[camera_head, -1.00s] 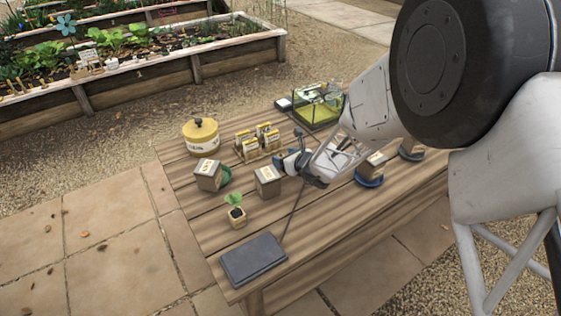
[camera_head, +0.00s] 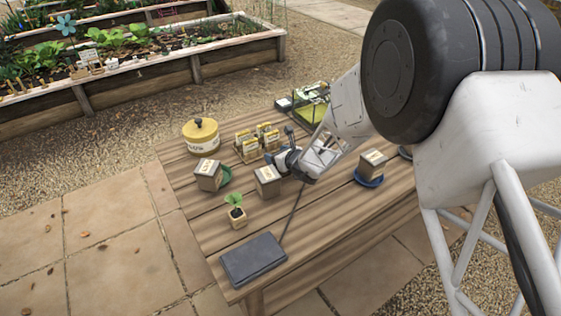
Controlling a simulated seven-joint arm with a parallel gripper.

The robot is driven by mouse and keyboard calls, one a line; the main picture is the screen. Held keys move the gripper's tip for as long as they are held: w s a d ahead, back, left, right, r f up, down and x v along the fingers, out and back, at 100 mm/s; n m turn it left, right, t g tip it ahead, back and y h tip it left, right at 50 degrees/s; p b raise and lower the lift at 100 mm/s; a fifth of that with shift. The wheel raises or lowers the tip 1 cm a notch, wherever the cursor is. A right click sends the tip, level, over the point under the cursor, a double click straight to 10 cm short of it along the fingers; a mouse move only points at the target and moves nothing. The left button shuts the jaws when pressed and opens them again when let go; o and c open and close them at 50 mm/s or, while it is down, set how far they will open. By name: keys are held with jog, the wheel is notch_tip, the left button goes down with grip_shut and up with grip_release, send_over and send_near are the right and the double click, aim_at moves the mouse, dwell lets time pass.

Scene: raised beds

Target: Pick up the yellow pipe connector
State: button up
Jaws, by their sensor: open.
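I cannot make out a yellow pipe connector for sure; it may be hidden behind my gripper or arm, or too small to tell. My gripper (camera_head: 274,157) is open over the middle of the wooden table (camera_head: 215,236), pointing left. It shows just behind and right of a grey box with a pale label (camera_head: 267,183), and close to a rack of yellow packets (camera_head: 247,147). The picture does not show whether it touches either. I see nothing between its fingers.
A yellow lidded tin (camera_head: 200,139), a second labelled box (camera_head: 207,177), a potted seedling (camera_head: 237,214) and a dark flat slab (camera_head: 253,260) stand on the left and front. A box on a blue saucer (camera_head: 369,180) is right; a glass tank (camera_head: 312,112) is behind.

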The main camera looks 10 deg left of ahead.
jog(key=c, duration=1)
notch_tip(320, 180, up, 10)
dwell(0.5)
dwell(0.5)
